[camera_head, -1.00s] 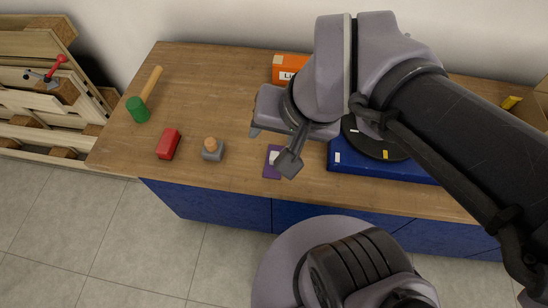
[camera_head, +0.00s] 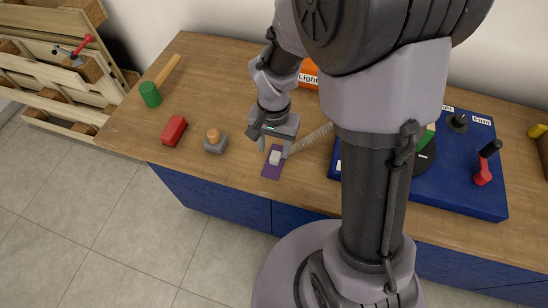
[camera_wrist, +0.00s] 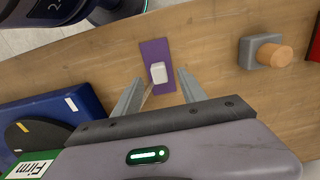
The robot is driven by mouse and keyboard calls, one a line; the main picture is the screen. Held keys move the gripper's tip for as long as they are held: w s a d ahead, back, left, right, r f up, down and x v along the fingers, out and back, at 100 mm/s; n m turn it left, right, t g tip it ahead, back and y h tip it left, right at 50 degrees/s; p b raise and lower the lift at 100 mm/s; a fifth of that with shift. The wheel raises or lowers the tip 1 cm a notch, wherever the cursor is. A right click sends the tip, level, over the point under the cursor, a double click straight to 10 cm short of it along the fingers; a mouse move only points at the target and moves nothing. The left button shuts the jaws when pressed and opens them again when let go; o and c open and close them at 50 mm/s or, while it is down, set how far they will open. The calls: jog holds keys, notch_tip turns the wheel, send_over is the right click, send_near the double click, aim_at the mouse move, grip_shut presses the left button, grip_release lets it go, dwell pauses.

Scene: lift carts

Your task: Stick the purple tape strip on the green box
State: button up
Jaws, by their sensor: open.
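The purple tape strip (camera_head: 272,167) lies flat on the wooden table near its front edge, with a small white block on it. In the wrist view the strip (camera_wrist: 155,54) and the white block (camera_wrist: 158,73) lie just beyond my fingertips. My gripper (camera_head: 273,145) is open over the strip; in the wrist view its fingers (camera_wrist: 160,85) stand apart on either side of the block, with nothing held. A small green piece (camera_head: 427,136) shows on the blue board, partly hidden behind my arm. I cannot tell whether it is the green box.
A blue board (camera_head: 455,199) with knobs, a red handle and a dark disc lies to the right. A grey block with a wooden knob (camera_head: 214,141), a red block (camera_head: 174,130) and a green-headed mallet (camera_head: 151,94) lie left. An orange box (camera_head: 309,76) stands behind my arm.

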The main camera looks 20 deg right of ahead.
aim_at(275, 155)
notch_tip(275, 155, down, 5)
jog(key=b, duration=0.2)
jog(key=shift+w+d+f+b, duration=0.1)
jog(key=shift+d+b, duration=0.05)
jog(key=shift+b, duration=0.2)
jog(key=shift+c, duration=0.7)
grip_shut()
jog(key=shift+r, duration=0.25)
